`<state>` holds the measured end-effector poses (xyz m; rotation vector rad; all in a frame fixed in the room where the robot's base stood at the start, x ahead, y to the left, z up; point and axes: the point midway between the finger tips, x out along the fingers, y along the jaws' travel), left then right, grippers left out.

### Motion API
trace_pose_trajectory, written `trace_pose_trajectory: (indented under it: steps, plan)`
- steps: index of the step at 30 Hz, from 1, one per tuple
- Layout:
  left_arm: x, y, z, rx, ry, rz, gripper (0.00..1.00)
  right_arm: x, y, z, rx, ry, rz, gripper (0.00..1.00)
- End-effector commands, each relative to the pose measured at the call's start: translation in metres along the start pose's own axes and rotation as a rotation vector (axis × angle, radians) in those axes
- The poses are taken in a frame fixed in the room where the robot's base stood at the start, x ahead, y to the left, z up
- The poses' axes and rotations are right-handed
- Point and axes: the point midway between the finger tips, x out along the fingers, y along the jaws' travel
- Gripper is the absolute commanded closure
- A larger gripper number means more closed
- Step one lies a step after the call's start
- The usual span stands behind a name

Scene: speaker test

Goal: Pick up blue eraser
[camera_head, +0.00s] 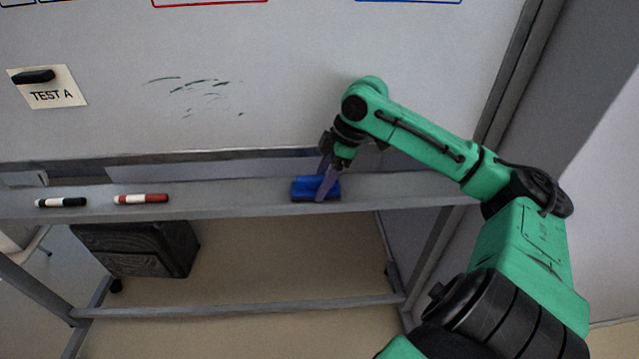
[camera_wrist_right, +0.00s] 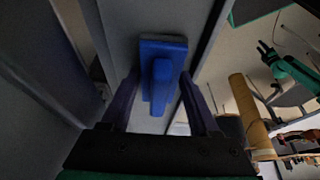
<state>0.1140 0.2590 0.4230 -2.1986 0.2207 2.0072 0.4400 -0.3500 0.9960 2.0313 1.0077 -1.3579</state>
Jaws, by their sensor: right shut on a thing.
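The blue eraser (camera_head: 303,188) lies on the grey whiteboard tray (camera_head: 240,199), right of its middle. It also shows in the right wrist view (camera_wrist_right: 162,60), with its raised blue grip between the fingers. My right gripper (camera_head: 324,186) reaches down onto the tray and is shut on the eraser, one purple finger in front of it. In the wrist view my right gripper (camera_wrist_right: 158,100) has a finger on each side of the eraser. The eraser still appears to rest on the tray. My left gripper does not show in the head view.
A black-capped marker (camera_head: 61,202) and a red marker (camera_head: 141,198) lie on the tray to the left. The whiteboard (camera_head: 240,60) rises behind, with green pen strokes and a TEST A note (camera_head: 52,95). A black box (camera_head: 140,247) stands below the tray.

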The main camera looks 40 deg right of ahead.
Motion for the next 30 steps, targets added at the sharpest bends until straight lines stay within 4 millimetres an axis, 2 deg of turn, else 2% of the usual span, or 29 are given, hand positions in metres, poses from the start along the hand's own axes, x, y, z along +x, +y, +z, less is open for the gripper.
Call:
trace_pose_trajectory:
  steps: [10,11,12,13,17,21,24,26,29,30]
  plan:
    - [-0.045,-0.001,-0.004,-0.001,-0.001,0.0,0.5,-0.037,0.0,-0.015,0.0,0.001,0.0,0.94]
    - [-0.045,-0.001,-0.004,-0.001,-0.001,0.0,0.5,-0.037,0.0,-0.015,0.0,0.001,-0.001,0.94]
    - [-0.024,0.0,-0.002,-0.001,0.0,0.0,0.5,-0.025,-0.001,-0.007,0.002,0.001,0.001,0.94]
    - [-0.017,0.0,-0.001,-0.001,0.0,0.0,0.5,-0.024,-0.002,-0.004,0.003,0.0,0.0,0.94]
    - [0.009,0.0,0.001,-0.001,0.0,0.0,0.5,-0.025,-0.007,0.005,0.004,0.002,0.0,0.94]
    - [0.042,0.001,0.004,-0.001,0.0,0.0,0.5,-0.027,-0.016,0.018,-0.001,-0.002,0.002,0.94]
    - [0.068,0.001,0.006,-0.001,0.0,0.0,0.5,-0.035,-0.03,0.039,-0.002,0.012,0.002,0.94]
    - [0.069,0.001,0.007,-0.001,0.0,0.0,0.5,-0.045,-0.036,0.048,0.002,0.002,-0.002,0.94]
    - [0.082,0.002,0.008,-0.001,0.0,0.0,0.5,-0.052,-0.047,0.065,0.002,-0.003,-0.002,0.94]
    - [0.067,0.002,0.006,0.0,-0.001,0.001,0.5,-0.062,-0.05,0.064,0.001,-0.003,-0.01,0.94]
